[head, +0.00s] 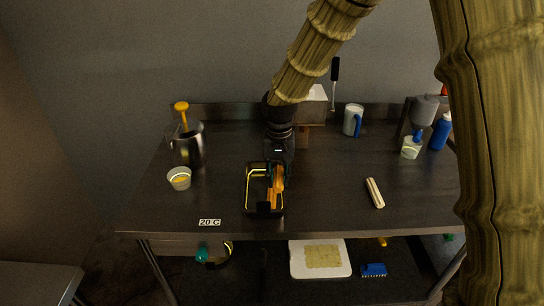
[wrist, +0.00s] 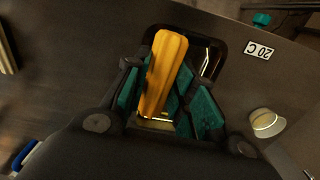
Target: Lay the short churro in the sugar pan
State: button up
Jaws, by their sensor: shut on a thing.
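My gripper (head: 277,176) points down over the sugar pan and is shut on the short churro. The orange, ridged churro (wrist: 165,72) sits between the teal finger pads in the wrist view, and also shows below my gripper in the head view (head: 279,182). The sugar pan (head: 248,190) is a dark rectangular tray with bright rim glints; its rim also shows behind the churro in the wrist view (wrist: 218,52). The churro is over or inside the pan; I cannot tell if it touches the bottom. Fingers and churro hide part of the pan.
A pale stick (head: 374,193) lies on the table to the right. A small bowl (head: 179,179) and a metal pitcher (head: 192,150) stand to the left. A mug (head: 352,120) is at the back. The table between the pan and pale stick is clear.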

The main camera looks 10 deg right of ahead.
aim_at(254, 197)
jog(key=k, duration=0.45)
jog(key=z, duration=1.55)
jog(key=i, duration=1.1)
jog(key=u, duration=2.25)
